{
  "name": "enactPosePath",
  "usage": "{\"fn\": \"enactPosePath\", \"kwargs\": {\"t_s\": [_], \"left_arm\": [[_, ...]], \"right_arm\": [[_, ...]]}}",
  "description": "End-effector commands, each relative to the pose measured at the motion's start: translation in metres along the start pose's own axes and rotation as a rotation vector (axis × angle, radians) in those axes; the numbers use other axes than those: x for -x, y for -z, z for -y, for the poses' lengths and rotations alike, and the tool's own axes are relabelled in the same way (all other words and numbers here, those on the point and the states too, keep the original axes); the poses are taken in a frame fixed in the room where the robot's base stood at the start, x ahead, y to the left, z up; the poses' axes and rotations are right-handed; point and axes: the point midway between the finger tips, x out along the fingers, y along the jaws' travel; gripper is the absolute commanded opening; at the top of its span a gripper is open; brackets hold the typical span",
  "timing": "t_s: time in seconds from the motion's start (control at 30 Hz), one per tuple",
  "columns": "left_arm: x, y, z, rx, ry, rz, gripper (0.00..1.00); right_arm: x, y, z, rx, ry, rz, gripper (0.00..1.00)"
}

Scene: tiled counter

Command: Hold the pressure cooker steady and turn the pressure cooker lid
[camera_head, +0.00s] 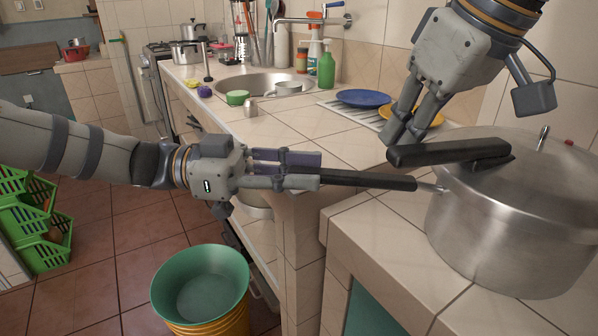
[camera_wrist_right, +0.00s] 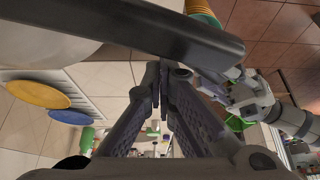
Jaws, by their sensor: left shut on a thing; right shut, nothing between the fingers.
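The steel pressure cooker (camera_head: 500,237) stands upright on the tiled counter at the right. Its lid (camera_head: 540,180) is on top, with a black lid handle (camera_head: 450,153) pointing left. The long black pot handle (camera_head: 370,180) sticks out left, below the lid handle. My left gripper (camera_head: 312,172) is shut on the end of the pot handle. My right gripper (camera_head: 402,138) is shut and empty, fingers pointing down on the far side of the lid handle. In the right wrist view its fingertips (camera_wrist_right: 158,75) are close to the lid handle (camera_wrist_right: 150,32); contact is unclear.
Behind the cooker are a blue plate (camera_head: 363,98) and a yellow plate (camera_head: 412,114) on a white rack. A sink (camera_head: 258,82) and bottles are farther back. A green bucket (camera_head: 200,285) stands on the floor below my left arm. The counter left of the cooker is clear.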

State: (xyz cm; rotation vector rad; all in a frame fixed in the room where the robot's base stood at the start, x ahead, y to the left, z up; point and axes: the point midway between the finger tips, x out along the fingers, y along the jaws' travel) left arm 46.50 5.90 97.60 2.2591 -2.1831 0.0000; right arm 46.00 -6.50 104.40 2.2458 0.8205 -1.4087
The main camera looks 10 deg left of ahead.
Motion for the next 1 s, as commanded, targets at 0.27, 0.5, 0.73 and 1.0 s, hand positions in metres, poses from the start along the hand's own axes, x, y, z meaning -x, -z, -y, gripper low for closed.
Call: {"fn": "enactPosePath", "kwargs": {"t_s": [0.27,0.5,0.73,1.0], "left_arm": [[0.0,0.0,0.0,0.0,0.001,-0.001,0.0],[0.0,0.0,0.001,0.0,0.002,-0.001,0.0],[0.0,0.0,0.001,0.0,0.001,-0.001,0.0],[0.0,0.0,0.0,0.0,0.001,-0.001,0.0]], "right_arm": [[0.004,-0.008,0.005,0.001,0.0,0.002,0.0],[0.007,-0.016,0.011,0.001,0.0,0.003,0.0],[0.008,-0.017,0.011,0.0,0.0,0.002,0.0],[0.009,-0.02,0.013,0.0,0.001,0.002,0.0]]}}
